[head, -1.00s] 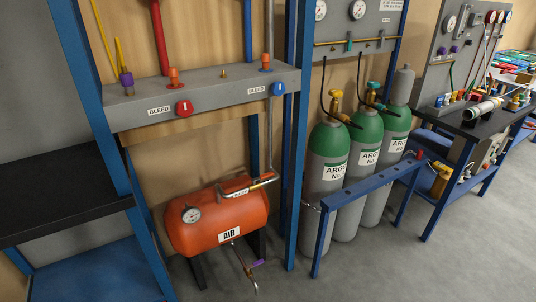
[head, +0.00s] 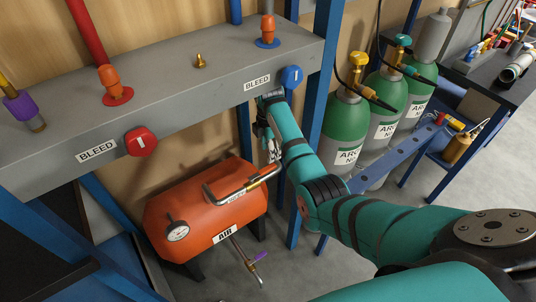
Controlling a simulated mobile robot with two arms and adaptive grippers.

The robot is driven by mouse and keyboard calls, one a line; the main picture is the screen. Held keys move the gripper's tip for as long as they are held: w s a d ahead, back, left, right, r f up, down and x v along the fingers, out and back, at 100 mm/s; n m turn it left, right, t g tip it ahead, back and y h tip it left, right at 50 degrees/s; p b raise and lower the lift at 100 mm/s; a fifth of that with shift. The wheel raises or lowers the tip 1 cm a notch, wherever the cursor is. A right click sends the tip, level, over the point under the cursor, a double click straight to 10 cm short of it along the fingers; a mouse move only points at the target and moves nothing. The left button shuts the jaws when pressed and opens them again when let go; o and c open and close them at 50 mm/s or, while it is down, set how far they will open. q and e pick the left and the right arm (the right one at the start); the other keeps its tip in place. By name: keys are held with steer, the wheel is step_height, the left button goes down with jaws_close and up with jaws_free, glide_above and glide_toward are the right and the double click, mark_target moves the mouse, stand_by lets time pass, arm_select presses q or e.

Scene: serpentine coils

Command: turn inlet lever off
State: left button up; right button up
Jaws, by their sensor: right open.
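The orange air tank (head: 215,205) sits below the grey shelf, with a bent metal pipe (head: 225,200) on its top right. A small yellowish fitting (head: 254,183) sits on that pipe; I cannot make out clearly whether it is the inlet lever. The pipe's small label is too small to read. A lever with a purple handle (head: 262,256) is on the lower pipe under the tank. My right gripper (head: 271,150) is open, below the shelf's right end and just above the pipe's upper end. Its fingers are small and partly hidden by my arm. My left gripper is not in view.
The grey shelf (head: 60,165) carries a red BLEED knob (head: 140,142) and a blue BLEED knob (head: 291,77). A blue post (head: 318,60) stands right of my gripper. Green-topped argon cylinders (head: 345,125) stand behind a blue rail (head: 395,160).

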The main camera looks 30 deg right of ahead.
mark_target(268, 167)
steer(key=shift+n, duration=0.4)
steer(key=f, duration=0.3)
steer(key=f+b, duration=0.1)
steer(key=f, duration=0.2)
steer(key=w+f, duration=0.1)
steer(key=f, duration=0.2)
steer(key=shift+f, duration=0.15)
steer(key=shift+c, duration=0.4)
steer(key=shift+d, duration=0.1)
jaws_close()
